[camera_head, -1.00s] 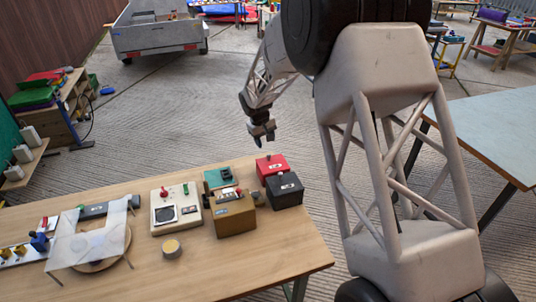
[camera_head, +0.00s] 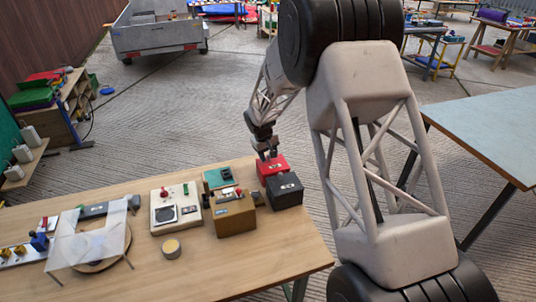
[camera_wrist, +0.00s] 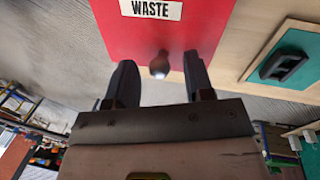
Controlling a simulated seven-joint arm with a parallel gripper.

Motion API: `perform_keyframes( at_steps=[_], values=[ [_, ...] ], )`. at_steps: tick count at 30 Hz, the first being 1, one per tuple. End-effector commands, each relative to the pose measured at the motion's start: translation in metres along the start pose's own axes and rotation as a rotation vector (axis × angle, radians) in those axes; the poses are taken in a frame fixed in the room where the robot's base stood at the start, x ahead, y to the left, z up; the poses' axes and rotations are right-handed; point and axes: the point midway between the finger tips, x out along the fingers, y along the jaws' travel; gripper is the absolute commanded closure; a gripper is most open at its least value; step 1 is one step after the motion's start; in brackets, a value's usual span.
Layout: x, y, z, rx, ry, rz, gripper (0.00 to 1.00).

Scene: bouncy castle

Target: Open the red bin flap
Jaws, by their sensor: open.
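The red bin flap (camera_wrist: 185,38) fills the upper middle of the wrist view, with a white label reading WASTE (camera_wrist: 151,9) and a small round dark knob (camera_wrist: 159,64) near its lower edge. In the head view the red bin (camera_head: 270,167) stands at the table's far right edge. My gripper (camera_wrist: 160,82) is open; its two dark fingers stand on either side of the knob in the wrist view, and nothing is between them that I can tell is touched. In the head view my gripper (camera_head: 267,153) is at the red bin's far side, its fingertips partly hidden.
A black bin (camera_head: 284,190) stands just in front of the red one. A tan box (camera_head: 235,215) and a green panel with a black handle (camera_wrist: 284,62) are beside it. A cream panel (camera_head: 176,207) and a round tan knob (camera_head: 171,248) lie left. The table's right front is clear.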

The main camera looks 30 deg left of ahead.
Motion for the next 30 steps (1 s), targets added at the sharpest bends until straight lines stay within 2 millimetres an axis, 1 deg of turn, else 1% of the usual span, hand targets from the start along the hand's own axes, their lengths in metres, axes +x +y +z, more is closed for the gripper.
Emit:
perform_keyframes(
  at_steps=[6, 7, 16, 30],
  values=[
    [0.0, 0.0001, 0.0, 0.0, 0.0, 0.0, 0.52],
    [0.0, 0.0001, 0.0, 0.0, 0.0, 0.0, 0.53],
    [-0.0001, 0.0, 0.0001, 0.0, 0.0, 0.0, 0.99],
    [0.0004, 0.0024, -0.0016, 0.032, -0.007, 0.0, 1.0]
  ],
)
